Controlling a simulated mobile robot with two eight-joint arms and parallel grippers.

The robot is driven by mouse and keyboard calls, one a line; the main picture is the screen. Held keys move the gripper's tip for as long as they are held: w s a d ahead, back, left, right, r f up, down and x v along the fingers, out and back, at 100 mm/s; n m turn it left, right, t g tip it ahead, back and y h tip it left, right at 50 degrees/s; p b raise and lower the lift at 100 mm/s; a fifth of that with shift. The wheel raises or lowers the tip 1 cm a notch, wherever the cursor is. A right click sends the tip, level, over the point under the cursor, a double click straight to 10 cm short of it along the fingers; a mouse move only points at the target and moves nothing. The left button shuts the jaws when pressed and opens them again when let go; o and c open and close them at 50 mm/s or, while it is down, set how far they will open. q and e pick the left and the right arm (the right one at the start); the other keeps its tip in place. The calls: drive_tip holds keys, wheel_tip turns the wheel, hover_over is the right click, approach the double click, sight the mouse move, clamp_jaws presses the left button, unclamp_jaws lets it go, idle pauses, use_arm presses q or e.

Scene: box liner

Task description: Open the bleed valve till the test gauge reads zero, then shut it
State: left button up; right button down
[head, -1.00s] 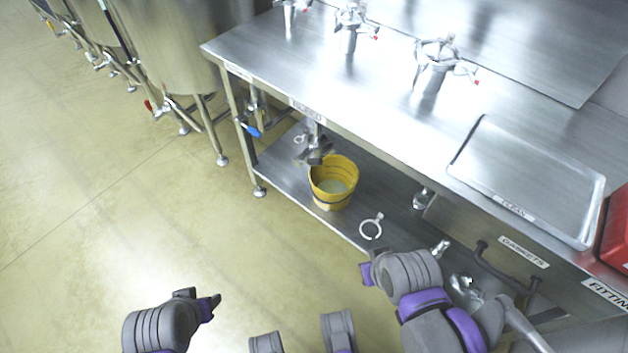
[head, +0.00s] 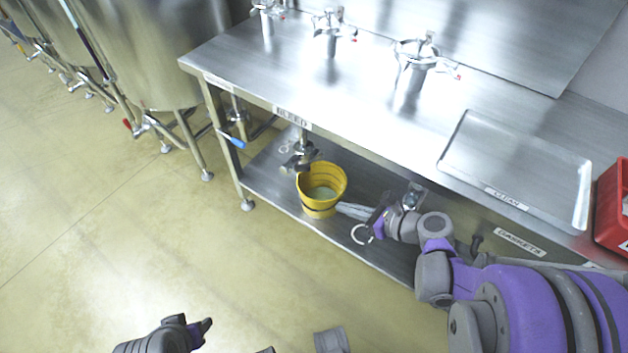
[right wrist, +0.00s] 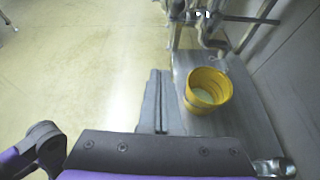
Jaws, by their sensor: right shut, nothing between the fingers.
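A label that seems to read BLEED (head: 292,118) is on the bench's front edge. Below it a dark metal valve fitting (head: 302,152) hangs over a yellow bucket (head: 322,190); whether it is open is too small to tell. A blue handle (head: 235,141) shows near the bench's left leg. I cannot make out a test gauge or its reading. My right gripper (head: 342,208) is shut and empty, its tips just right of the bucket in the head view. In the right wrist view its fingers (right wrist: 157,75) lie together, left of the bucket (right wrist: 208,90). My left gripper (head: 207,324) is low over the floor, its jaws unclear.
Several steel fittings, one a clamp-topped stand (head: 413,60), are on the bench (head: 370,110). A steel tray (head: 515,165) and a red bin (head: 612,205) are at right. Open floor is at left.

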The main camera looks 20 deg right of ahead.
sight(297, 167)
drive_tip(key=w+a+m+b, duration=0.1)
drive_tip(key=w+a, duration=0.4)
drive_tip(key=w, duration=0.5)
drive_tip(key=shift+w+m+t+b, duration=0.25)
drive_tip(key=shift+m+t+b, duration=0.05)
drive_tip(key=shift+m+b, duration=0.1)
drive_tip(key=shift+a, duration=0.1)
